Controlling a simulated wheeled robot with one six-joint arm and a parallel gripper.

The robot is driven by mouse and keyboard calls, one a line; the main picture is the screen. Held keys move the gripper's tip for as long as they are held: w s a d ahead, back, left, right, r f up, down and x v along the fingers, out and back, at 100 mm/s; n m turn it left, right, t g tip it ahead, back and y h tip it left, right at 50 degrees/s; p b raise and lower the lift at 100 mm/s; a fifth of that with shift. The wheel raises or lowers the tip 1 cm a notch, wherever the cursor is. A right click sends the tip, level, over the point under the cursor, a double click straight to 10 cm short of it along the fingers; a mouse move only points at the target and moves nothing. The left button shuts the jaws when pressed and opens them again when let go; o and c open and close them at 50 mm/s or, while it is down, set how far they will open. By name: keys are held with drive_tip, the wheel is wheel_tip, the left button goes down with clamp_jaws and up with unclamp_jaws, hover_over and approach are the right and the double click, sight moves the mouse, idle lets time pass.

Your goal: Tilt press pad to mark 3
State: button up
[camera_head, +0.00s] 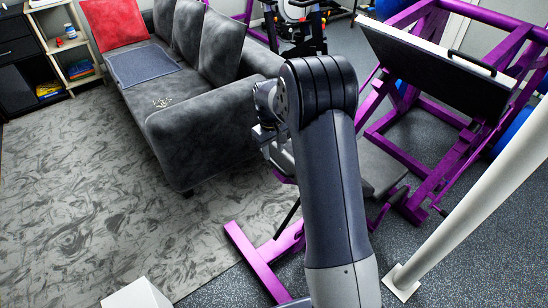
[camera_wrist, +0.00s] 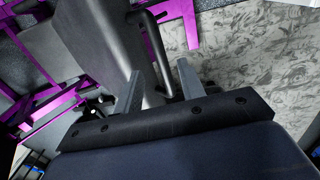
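A purple press machine (camera_head: 428,150) stands at the right in the head view. A wide black pad with a pale top edge (camera_head: 435,72) leans on its frame; a lower grey pad (camera_head: 380,168) is partly hidden by my arm. I cannot tell which one is the press pad, and no numbered marks are readable. In the wrist view a dark grey pad (camera_wrist: 92,38) fills the upper left beside a black tube (camera_wrist: 157,42). My gripper (camera_wrist: 159,68) is open, its fingers apart, with the dark tube beyond or between them; contact cannot be told. In the head view my arm mostly hides the gripper.
A grey sofa (camera_head: 205,125) with a red cushion (camera_head: 112,22) stands at the left. A pale post (camera_head: 470,215) rises at the right, and a purple floor beam (camera_head: 258,262) lies in front. The patterned floor (camera_head: 80,200) at the left is mostly clear.

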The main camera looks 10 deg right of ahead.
sight(271, 161)
wheel_tip(271, 161, up, 5)
drive_tip(key=shift+a+r, duration=0.1)
drive_tip(key=shift+a, duration=0.05)
idle(0.4)
drive_tip(key=f, duration=1.1)
drive_tip(key=shift+d, duration=0.35)
drive_tip(key=shift+a+f, duration=0.15)
drive_tip(key=shift+a, duration=0.4)
drive_tip(key=shift+s+r, duration=0.15)
drive_tip(key=shift+r, duration=0.45)
